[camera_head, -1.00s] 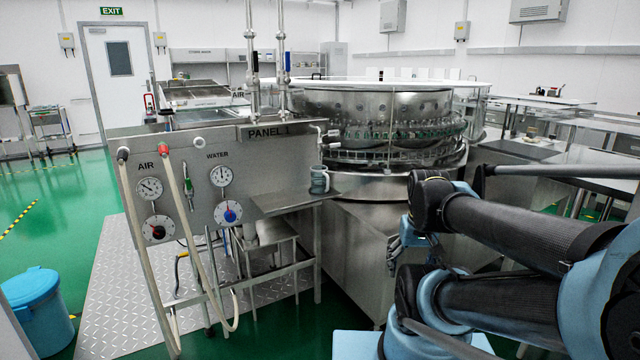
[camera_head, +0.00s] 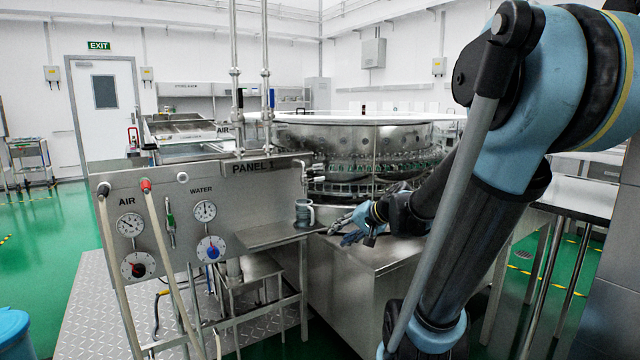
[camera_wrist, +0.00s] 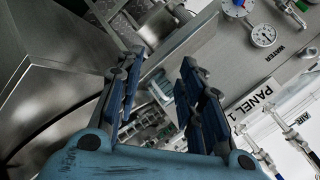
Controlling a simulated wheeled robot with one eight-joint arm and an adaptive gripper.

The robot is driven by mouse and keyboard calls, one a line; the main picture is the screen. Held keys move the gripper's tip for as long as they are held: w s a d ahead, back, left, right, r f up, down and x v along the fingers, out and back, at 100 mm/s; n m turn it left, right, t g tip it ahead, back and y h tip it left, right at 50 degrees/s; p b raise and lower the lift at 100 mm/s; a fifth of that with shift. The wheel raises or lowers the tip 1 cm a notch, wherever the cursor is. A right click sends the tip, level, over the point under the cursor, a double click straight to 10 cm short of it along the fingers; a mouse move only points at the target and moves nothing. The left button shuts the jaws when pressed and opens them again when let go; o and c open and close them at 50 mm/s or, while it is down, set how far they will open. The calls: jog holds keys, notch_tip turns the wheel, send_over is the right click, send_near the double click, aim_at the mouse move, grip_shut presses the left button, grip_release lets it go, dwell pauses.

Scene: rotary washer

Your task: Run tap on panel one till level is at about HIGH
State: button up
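Panel one (camera_head: 190,208) is a steel board at the left, with AIR and WATER gauges. My gripper (camera_head: 342,231) is just right of the mug, apart from the tap. In the wrist view, my gripper (camera_wrist: 160,62) has its fingers spread. I see no grip on anything. The mug's water level cannot be seen.
The round steel washer (camera_head: 365,145) stands behind my gripper. Pale hoses (camera_head: 163,260) hang before the panel, and two vertical pipes (camera_head: 267,75) rise behind it. A blue bin (camera_head: 12,330) is at lower left.

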jog(key=w+a+r+m+t+y, duration=0.1)
jog(key=w+r+m+t+y, duration=0.3)
jog(key=w, duration=0.6)
jog(key=m+t+h, duration=0.2)
jog(key=m+t, duration=0.2)
send_near(321, 179)
jog(key=x, duration=1)
jog(key=shift+w+a+f, duration=0.15)
jog(key=shift+w+a, duration=0.1)
jog(key=shift+w, duration=0.05)
grip_shut()
